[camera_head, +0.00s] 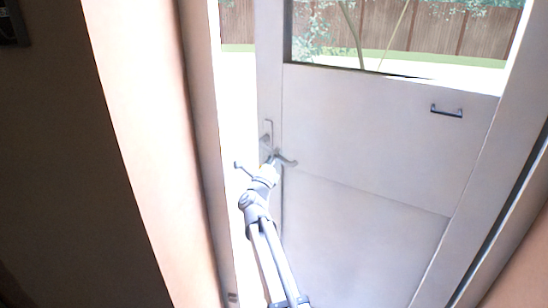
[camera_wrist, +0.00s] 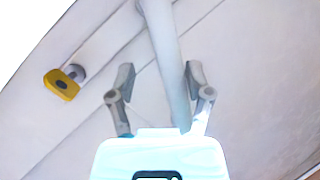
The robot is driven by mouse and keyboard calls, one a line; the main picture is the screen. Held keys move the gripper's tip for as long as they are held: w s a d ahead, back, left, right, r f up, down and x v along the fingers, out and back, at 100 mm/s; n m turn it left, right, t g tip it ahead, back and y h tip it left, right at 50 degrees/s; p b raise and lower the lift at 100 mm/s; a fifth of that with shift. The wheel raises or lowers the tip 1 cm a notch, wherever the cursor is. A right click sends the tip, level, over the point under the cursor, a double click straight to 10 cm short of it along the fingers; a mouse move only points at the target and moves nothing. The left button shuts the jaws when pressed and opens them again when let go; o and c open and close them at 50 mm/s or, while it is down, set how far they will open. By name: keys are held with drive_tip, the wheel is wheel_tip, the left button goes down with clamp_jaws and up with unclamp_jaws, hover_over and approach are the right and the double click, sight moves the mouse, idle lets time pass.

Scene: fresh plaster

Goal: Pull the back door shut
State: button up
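The white back door (camera_head: 380,140) stands ajar, with a bright gap between its left edge and the frame. Its grey lever handle (camera_head: 288,161) sits on that edge, under a tall plate. My gripper (camera_head: 270,164) is at the lever in the head view, its fingers too small there to make out. In the wrist view my gripper (camera_wrist: 159,78) has its two fingers apart, with the grey lever bar (camera_wrist: 166,50) running between them. The left finger shows a gap to the bar; the right one is very near it, and contact is unclear.
The door frame's left post (camera_head: 202,120) stands left of the gap, and a wall is beside it. A small dark pull bar (camera_head: 447,111) is on the door's upper right. A yellow piece (camera_wrist: 62,85) on a round grey fitting shows in the wrist view.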

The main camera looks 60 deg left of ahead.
drive_tip(key=shift+d, duration=0.1)
drive_tip(key=d+b+v, duration=0.1)
drive_tip(key=b+v, duration=0.4)
drive_tip(key=v, duration=1)
drive_tip(key=shift+d+r, duration=0.15)
drive_tip(key=shift+r, duration=0.15)
idle(1.5)
drive_tip(key=shift+w+r, duration=0.1)
idle(0.5)
drive_tip(key=shift+w+d+r+n+g+y+p, duration=0.15)
drive_tip(key=shift+w+r+n+g+p, duration=0.25)
drive_tip(key=shift+r+n+g+p, duration=0.7)
drive_tip(key=shift+w+d+r+n+g+y+p, duration=0.1)
drive_tip(key=shift+w+d+r+n+g+p, duration=0.3)
drive_tip(key=shift+n+p, duration=1.3)
drive_tip(key=shift+w+a+r+n+g+y+p, duration=0.15)
drive_tip(key=shift+w+r+n+g+p, duration=0.4)
drive_tip(key=shift+r+n+p, duration=0.7)
